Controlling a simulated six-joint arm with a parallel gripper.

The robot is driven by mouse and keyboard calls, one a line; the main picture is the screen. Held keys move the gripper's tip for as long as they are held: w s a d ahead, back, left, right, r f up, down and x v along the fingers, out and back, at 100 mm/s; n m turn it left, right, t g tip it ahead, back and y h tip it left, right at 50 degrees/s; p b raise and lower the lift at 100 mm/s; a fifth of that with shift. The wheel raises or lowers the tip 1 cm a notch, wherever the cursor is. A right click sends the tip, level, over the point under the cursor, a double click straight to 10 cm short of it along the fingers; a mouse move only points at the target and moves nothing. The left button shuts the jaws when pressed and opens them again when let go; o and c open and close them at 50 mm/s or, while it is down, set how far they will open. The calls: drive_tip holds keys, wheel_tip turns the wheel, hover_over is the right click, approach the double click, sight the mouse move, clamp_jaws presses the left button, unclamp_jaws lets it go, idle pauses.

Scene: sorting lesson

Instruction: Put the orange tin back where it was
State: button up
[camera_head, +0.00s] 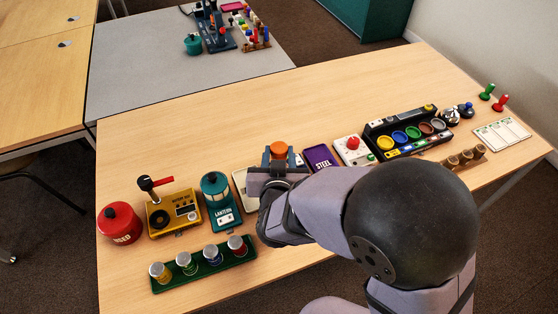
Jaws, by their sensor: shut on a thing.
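The orange tin (279,148) shows its round top between the fingertips of my gripper (279,158). My gripper is shut on it, and the fingers and my arm hide its lower part. My gripper is over the middle of the front row on the table, above a pale tray or plate (239,181) that is mostly hidden by my wrist. I cannot tell whether the tin touches anything below it.
To the left stand a teal lantern (219,212), a yellow device (163,218), a red tin (120,223) and a green rack (165,285) of jars. To the right are a purple box (319,157) and a black case (371,131) with coloured discs. The table's back is clear.

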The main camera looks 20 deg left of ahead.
sight(277, 146)
wheel_tip(277, 146, up, 5)
drive_tip(key=shift+p, duration=0.55)
drive_tip(key=shift+s+f, duration=0.3)
drive_tip(key=shift+s, duration=0.2)
drive_tip(key=s+d+f+m+t+h+p, duration=0.2)
drive_tip(key=s+d+m+h+p, duration=0.4)
drive_tip(key=s+d, duration=0.55)
drive_tip(key=shift+n+y, duration=0.5)
drive_tip(key=shift+n, duration=0.2)
drive_tip(key=shift+s+a+f, duration=0.2)
drive_tip(key=shift+a+f, duration=0.15)
drive_tip(key=shift+f, duration=0.65)
drive_tip(key=shift+s+a+f, duration=0.25)
drive_tip(key=shift+a+f, duration=0.05)
drive_tip(key=shift+f, duration=0.65)
drive_tip(key=shift+s+a+f, duration=0.2)
drive_tip(key=shift+a+f, duration=0.15)
drive_tip(key=shift+f, duration=0.65)
drive_tip(key=shift+f, duration=0.1)
drive_tip(key=shift+f, duration=1.95)
